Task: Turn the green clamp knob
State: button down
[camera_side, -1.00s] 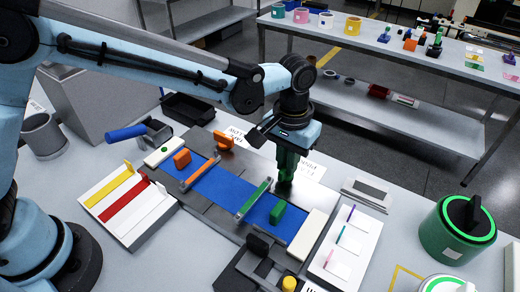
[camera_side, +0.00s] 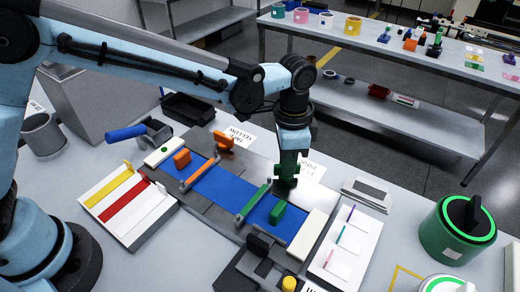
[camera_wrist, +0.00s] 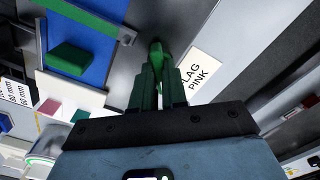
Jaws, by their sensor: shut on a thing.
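The green clamp knob (camera_side: 286,184) stands at the far edge of the fixture plate, near the green clamp bar (camera_side: 254,200). My gripper (camera_side: 287,174) points straight down over it, its fingers shut on the knob. In the wrist view, my gripper's two dark green fingers (camera_wrist: 157,84) reach forward on both sides of the knob (camera_wrist: 157,52). The fingers hide part of the knob, and their similar green makes the exact contact hard to see.
A blue strip (camera_side: 225,186) lies along the fixture, with a green block (camera_side: 277,212) on it and an orange knob (camera_side: 223,140) farther left. A white tray (camera_side: 345,250) with coloured strips is at the right. Printed labels (camera_wrist: 198,72) lie close beside the knob.

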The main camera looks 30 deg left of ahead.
jog(key=m, duration=0.3)
jog(key=shift+m, duration=2.3)
jog(key=c, duration=1.2)
grip_release()
jog(key=shift+o, duration=0.2)
jog(key=shift+r, duration=0.1)
notch_tip(320, 180, up, 12)
